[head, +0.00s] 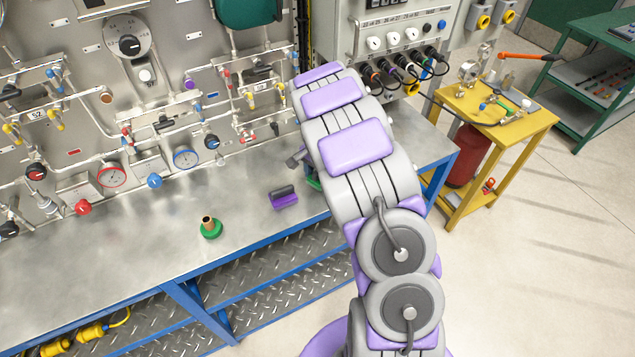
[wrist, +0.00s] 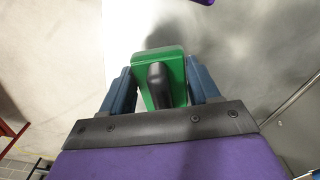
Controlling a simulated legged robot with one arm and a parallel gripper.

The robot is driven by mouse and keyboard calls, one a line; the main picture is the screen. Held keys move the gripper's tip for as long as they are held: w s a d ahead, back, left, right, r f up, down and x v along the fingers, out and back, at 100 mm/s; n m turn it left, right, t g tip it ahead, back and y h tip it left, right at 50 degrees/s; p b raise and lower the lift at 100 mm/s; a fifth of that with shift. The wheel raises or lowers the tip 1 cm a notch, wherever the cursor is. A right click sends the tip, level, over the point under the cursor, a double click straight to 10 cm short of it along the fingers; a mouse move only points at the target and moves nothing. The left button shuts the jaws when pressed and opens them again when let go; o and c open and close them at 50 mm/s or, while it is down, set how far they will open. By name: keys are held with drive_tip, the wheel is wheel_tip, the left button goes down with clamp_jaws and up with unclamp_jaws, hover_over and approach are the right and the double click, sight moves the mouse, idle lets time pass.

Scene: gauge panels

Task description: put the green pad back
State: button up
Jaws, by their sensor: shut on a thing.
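The green pad (wrist: 178,62) has a dark grip on top and sits between the two blue fingers of my gripper (wrist: 158,66) in the wrist view. My gripper is shut on it. In the head view only a small green edge of the pad (head: 313,184) shows beside my arm, over the right part of the metal bench (head: 130,262). My arm hides most of the gripper and pad there. I cannot tell whether the pad touches the bench top.
A purple pad with a dark grip (head: 284,199) lies on the bench left of my arm. A green round base with a brown post (head: 211,229) stands further left. The gauge panel (head: 185,95) with pipes and valves rises behind. A yellow cart (head: 497,120) stands right.

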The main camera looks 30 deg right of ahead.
sight(318, 182)
drive_tip(key=shift+w+f, duration=0.1)
drive_tip(key=shift+f, duration=1.7)
drive_tip(key=shift+r, duration=0.1)
drive_tip(key=shift+c, duration=0.5)
drive_tip(key=o, duration=1)
wheel_tip(318, 182, up, 12)
drive_tip(key=shift+r+p, duration=0.1)
drive_tip(key=shift+p, duration=0.25)
drive_tip(key=s+a+r+n, duration=0.3)
drive_tip(key=s+a+r, duration=0.1)
drive_tip(key=s+r, duration=0.45)
drive_tip(key=s+a+r+n, duration=0.1)
drive_tip(key=s+a+n, duration=0.2)
drive_tip(key=s, duration=0.7)
drive_tip(key=s+a+r+n+g, duration=0.1)
drive_tip(key=s+a+n, duration=0.2)
drive_tip(key=s, duration=0.7)
drive_tip(key=s+a+r+n, duration=0.1)
drive_tip(key=s+a+n, duration=0.3)
drive_tip(key=s, duration=0.6)
drive_tip(key=shift+s+a+r+g, duration=0.25)
drive_tip(key=shift+s+a+g, duration=0.1)
drive_tip(key=shift+a+g, duration=0.1)
